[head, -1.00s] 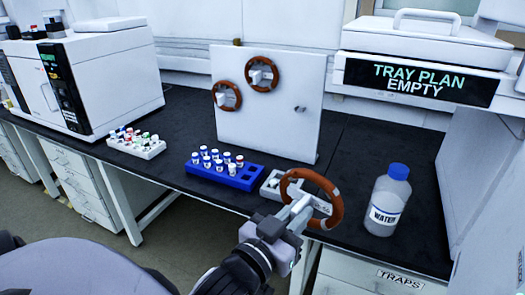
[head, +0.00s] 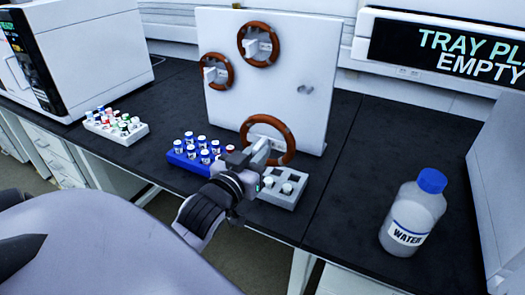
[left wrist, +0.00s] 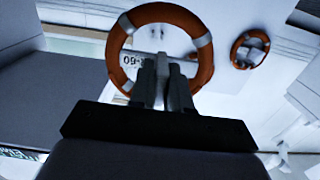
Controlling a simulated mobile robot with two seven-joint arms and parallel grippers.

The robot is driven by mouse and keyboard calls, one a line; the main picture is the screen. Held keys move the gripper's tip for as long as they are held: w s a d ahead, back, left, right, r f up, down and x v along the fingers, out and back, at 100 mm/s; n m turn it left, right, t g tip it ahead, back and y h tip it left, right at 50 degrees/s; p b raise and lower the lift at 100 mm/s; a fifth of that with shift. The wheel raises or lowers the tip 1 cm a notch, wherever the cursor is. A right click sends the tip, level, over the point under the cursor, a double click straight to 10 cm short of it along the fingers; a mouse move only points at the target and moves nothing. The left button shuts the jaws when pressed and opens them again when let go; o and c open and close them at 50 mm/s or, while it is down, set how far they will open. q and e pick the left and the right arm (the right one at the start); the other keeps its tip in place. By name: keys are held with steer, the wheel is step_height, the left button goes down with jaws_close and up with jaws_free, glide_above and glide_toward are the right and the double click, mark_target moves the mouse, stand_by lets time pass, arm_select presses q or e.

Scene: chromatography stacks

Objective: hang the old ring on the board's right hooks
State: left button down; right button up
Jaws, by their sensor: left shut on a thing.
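My left gripper (head: 261,152) is shut on a brown ring (head: 290,140) with pale bands. The ring is held upright in front of the lower part of the white board (head: 275,90). In the left wrist view, the held ring (left wrist: 113,60) stands around the fingertips (left wrist: 160,80), with a partly hidden label plate inside it. Two similar rings hang on the board, one at upper middle (head: 240,38) and one at left (head: 231,74). A small bare hook (head: 305,89) shows at the board's right. My right gripper is out of view.
A blue rack of vials (head: 185,160) and a grey block (head: 285,198) with several vials stand below the board. A water bottle (head: 412,215) stands at right, a white vial tray (head: 110,132) at left. The black bench between block and bottle is clear.

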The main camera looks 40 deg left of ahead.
mark_target(268, 141)
arm_select(q)
steer(key=shift+w+a+r, duration=0.1)
steer(key=shift+w+a, duration=0.05)
steer(key=shift+w, duration=0.55)
steer(key=shift+b+x, duration=0.65)
steer(key=shift+x, duration=1.4)
steer(key=r+b+x, duration=0.1)
steer(key=b+x, duration=0.6)
steer(key=x, duration=1.3)
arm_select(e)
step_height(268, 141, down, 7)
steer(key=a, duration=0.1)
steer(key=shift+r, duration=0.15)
arm_select(q)
steer(key=shift+f, duration=0.15)
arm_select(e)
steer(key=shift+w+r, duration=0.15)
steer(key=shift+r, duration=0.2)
arm_select(q)
steer(key=shift+f, duration=0.75)
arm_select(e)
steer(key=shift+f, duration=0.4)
